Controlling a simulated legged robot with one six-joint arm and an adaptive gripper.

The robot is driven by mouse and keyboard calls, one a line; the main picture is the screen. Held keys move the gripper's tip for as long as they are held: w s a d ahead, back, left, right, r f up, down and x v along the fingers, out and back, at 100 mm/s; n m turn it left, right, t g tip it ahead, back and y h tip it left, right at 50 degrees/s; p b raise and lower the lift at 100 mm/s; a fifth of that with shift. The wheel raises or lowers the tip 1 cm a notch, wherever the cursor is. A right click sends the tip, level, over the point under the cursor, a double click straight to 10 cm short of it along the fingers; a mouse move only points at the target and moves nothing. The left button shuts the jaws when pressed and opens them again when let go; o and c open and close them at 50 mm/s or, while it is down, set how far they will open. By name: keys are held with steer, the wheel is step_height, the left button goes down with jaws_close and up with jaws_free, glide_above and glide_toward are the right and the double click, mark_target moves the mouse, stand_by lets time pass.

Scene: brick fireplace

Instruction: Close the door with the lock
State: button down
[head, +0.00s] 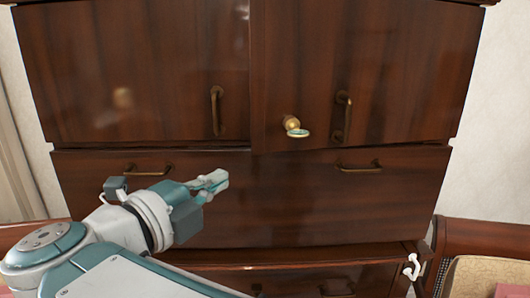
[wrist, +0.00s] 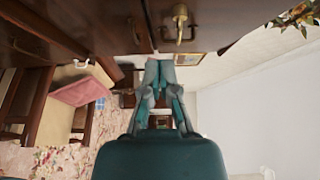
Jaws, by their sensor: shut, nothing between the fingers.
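A dark wooden cabinet has a left door (head: 150,75) and a right door (head: 390,70) side by side. The right door's lower left edge sits slightly lower than the left door's; I cannot tell whether it is ajar. A brass lock with a key-like piece (head: 292,126) sticks out of the right door, left of its brass handle (head: 343,117). The lock also shows at the top of the wrist view (wrist: 180,18). My gripper (head: 218,181) is shut and empty, in front of the drawer, below and left of the lock and apart from it.
A wide drawer (head: 300,205) with two brass handles lies below the doors. A white hook-like piece (head: 412,267) is at lower right, by a wooden-framed seat (head: 480,272). In the wrist view, a pink cushion (wrist: 82,90) and pale wall (wrist: 260,110) show.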

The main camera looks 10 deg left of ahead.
glide_toward(263, 143)
steer(key=w+d, duration=0.3)
steer(key=d, duration=0.1)
steer(key=shift+w+a+f, duration=0.1)
steer(key=shift+w+a, duration=0.05)
steer(key=shift+w, duration=0.4)
steer(key=shift+w+a, duration=0.15)
steer(key=shift+w, duration=0.45)
steer(key=shift+w+a, duration=0.35)
steer(key=shift+w, duration=0.3)
steer(key=w, duration=0.1)
steer(key=w+a, duration=0.1)
steer(key=w, duration=0.2)
steer(key=shift+w+a, duration=0.1)
steer(key=shift+a, duration=0.3)
steer(key=shift+d, duration=0.1)
